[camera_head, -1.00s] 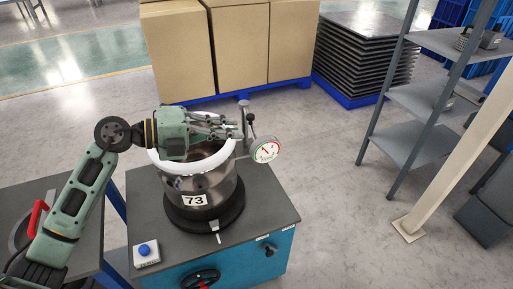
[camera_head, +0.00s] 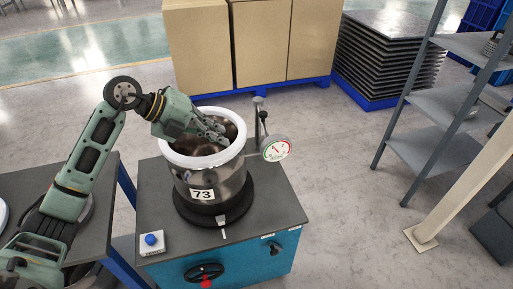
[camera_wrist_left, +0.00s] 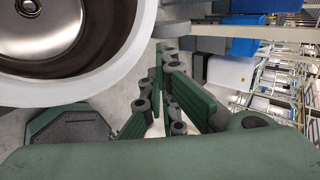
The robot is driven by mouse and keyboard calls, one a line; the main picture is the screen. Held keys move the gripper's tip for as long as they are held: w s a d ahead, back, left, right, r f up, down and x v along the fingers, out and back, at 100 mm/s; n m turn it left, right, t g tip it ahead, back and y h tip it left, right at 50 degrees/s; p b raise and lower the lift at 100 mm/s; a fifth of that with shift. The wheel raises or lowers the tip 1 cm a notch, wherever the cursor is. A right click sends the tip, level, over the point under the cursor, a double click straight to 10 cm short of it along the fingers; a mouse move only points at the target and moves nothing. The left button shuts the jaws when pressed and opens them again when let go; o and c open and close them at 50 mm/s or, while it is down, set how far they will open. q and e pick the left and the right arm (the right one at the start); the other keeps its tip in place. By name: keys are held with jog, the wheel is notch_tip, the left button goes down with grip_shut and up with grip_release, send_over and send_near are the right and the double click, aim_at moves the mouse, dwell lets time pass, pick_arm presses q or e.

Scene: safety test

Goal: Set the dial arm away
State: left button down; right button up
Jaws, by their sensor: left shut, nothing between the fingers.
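The dial arm carries a round white gauge (camera_head: 275,149) with a red and green scale. It stands out at the right of a steel pot with a white rim (camera_head: 176,158) and the label 73. An upright post with a dark lever (camera_head: 262,118) rises beside the gauge. My left gripper (camera_head: 222,134) is shut and empty over the pot's opening, left of the post and apart from the gauge. In the left wrist view its green fingers (camera_wrist_left: 165,95) are beside the pot's white rim (camera_wrist_left: 130,72). My right gripper is out of view.
The pot stands on a dark-topped teal cabinet (camera_head: 278,208) with a blue button box (camera_head: 151,243) and a red-and-black knob (camera_head: 204,273). Cardboard boxes (camera_head: 258,45) stand behind. A grey shelf rack (camera_head: 425,150) is at right. Floor between is clear.

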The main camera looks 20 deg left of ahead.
pick_arm(q)
jog(key=p+x, duration=0.2)
jog(key=x, duration=1.1)
jog(key=shift+w+d+r, duration=0.2)
jog(key=shift+d+r, duration=0.05)
jog(key=shift+r, duration=0.1)
